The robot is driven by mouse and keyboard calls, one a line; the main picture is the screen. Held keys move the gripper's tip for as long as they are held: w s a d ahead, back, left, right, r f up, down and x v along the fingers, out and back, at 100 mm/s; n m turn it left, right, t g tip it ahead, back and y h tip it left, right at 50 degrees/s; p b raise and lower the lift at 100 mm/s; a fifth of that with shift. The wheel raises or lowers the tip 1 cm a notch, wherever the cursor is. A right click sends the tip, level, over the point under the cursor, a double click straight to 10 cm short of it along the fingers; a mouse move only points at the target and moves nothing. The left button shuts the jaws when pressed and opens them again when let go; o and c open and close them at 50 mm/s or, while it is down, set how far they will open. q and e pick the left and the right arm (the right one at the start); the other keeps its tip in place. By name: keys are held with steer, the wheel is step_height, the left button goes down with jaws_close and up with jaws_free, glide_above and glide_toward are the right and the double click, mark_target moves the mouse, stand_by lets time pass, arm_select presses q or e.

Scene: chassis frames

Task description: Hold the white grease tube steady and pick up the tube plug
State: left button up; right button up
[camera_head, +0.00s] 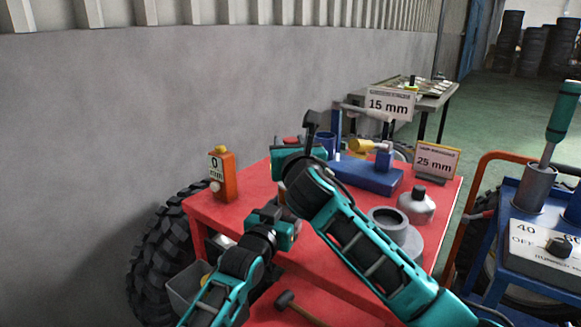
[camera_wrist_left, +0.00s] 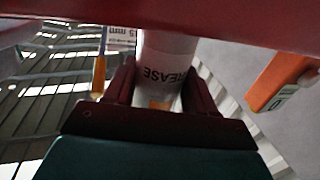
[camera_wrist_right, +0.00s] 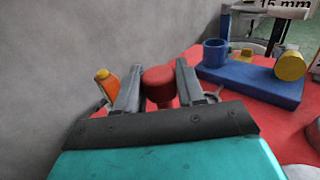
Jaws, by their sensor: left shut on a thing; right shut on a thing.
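The white grease tube (camera_wrist_left: 165,60) stands between the fingers of my left gripper (camera_wrist_left: 158,85) in the left wrist view, its GREASE lettering upside down there. The gripper is shut on it. A red tube plug (camera_wrist_right: 159,84) with a round head and narrower lower part is between the fingers of my right gripper (camera_wrist_right: 159,92), which is shut on it. In the head view my right gripper (camera_head: 297,162) is above my left gripper (camera_head: 284,222). The arms hide most of the tube there, so I cannot tell whether plug and tube touch.
A hammer (camera_head: 297,305) lies on the lower shelf.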

mark_target(290, 139)
steer(key=shift+r, duration=1.6)
arm_select(q)
steer(key=o, duration=1.3)
steer(key=shift+s, duration=0.1)
